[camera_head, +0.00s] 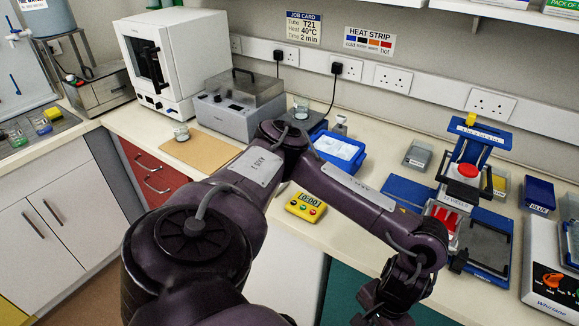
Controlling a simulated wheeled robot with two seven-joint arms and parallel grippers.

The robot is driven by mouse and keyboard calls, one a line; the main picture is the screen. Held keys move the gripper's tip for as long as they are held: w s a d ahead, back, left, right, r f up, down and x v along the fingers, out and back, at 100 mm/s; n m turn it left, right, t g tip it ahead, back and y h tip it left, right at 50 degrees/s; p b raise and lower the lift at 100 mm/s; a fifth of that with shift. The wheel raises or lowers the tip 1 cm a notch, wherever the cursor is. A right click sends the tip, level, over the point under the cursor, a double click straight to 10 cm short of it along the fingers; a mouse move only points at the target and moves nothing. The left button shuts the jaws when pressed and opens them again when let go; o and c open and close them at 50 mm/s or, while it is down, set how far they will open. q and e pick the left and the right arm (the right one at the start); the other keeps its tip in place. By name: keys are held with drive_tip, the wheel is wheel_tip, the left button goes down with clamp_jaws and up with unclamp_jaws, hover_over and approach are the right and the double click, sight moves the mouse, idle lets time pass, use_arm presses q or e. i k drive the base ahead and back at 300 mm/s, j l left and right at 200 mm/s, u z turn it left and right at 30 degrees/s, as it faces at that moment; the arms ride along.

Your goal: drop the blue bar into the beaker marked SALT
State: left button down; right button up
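My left arm comes in from the lower left and bends down to the right. Its wrist and the part of my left gripper (388,300) that shows are at the bottom edge, in front of the bench. The fingertips cannot be made out. My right gripper is not in view. A small glass beaker (181,134) stands on a tan mat, and another (301,108) stands on a dark blue device behind my arm. No SALT mark is readable on either. I cannot make out a blue bar for certain.
A blue tray (356,165) with white contents and a yellow timer (306,207) are close to my arm. A lidded grey box (240,122) and a white oven (196,37) stand behind.

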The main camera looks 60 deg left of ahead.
sight(302, 115)
drive_tip(key=k+j, duration=0.1)
drive_tip(key=j, duration=0.25)
drive_tip(key=k+j, duration=0.15)
drive_tip(key=j, duration=0.25)
drive_tip(key=k+j+z, duration=0.1)
drive_tip(key=j, duration=0.25)
drive_tip(key=k+j, duration=0.15)
drive_tip(key=j, duration=0.2)
drive_tip(key=k+j, duration=0.15)
drive_tip(key=j, duration=0.25)
drive_tip(key=k+j+z, duration=0.1)
drive_tip(key=j, duration=0.25)
drive_tip(key=k+j, duration=0.15)
drive_tip(key=j, duration=0.2)
